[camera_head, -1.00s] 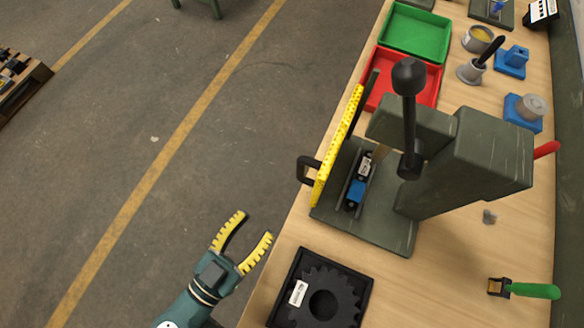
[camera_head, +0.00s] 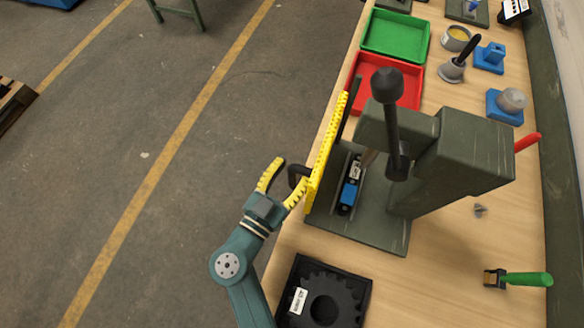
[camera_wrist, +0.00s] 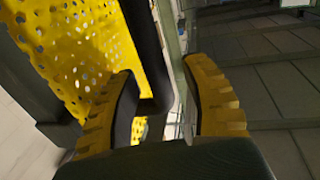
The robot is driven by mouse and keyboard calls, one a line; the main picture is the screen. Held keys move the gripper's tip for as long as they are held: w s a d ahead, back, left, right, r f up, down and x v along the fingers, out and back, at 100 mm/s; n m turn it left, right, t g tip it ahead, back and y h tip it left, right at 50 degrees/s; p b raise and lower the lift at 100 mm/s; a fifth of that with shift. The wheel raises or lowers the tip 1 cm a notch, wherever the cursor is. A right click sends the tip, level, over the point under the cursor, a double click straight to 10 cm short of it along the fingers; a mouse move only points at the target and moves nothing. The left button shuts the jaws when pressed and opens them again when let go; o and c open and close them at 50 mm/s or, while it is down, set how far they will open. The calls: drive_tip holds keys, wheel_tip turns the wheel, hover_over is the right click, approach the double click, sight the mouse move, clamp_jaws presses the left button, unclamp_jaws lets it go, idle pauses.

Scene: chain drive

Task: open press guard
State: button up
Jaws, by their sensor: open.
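The press (camera_head: 465,165) is a dark green machine with a long black lever, standing on the workbench. Its guard (camera_head: 327,150) is a yellow perforated panel, upright along the press's left side, with a black handle (camera_head: 297,174) on its outer face. My gripper (camera_head: 281,184) is open at the handle, with its yellow fingers on either side of it or nearly so. In the wrist view the perforated guard (camera_wrist: 75,45) fills the upper left, and the black handle (camera_wrist: 150,50) lies between the open fingers (camera_wrist: 165,105). Contact with the handle cannot be told.
A black tray with a dark gear (camera_head: 322,295) lies in front of the press. Red (camera_head: 388,85) and green (camera_head: 396,36) trays sit behind it. A green-handled tool (camera_head: 525,279) lies at right. Open floor (camera_head: 130,160) is to the left.

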clamp_jaws()
drive_tip(key=shift+a, duration=0.1)
drive_tip(key=shift+w+a+f+h+b, duration=0.2)
drive_tip(key=shift+w+f+h+b, duration=0.1)
drive_tip(key=shift+b, duration=0.55)
drive_tip(key=shift+m+g+h, duration=0.6)
drive_tip(key=shift+m, duration=0.1)
drive_tip(key=w+a+b, duration=0.2)
drive_tip(key=b, duration=0.1)
drive_tip(key=w+a+b, duration=0.1)
drive_tip(key=b, duration=0.1)
drive_tip(key=shift+w+r, duration=0.1)
drive_tip(key=shift+r, duration=0.2)
unclamp_jaws()
drive_tip(key=shift+a, duration=0.1)
drive_tip(key=v, duration=1.2)
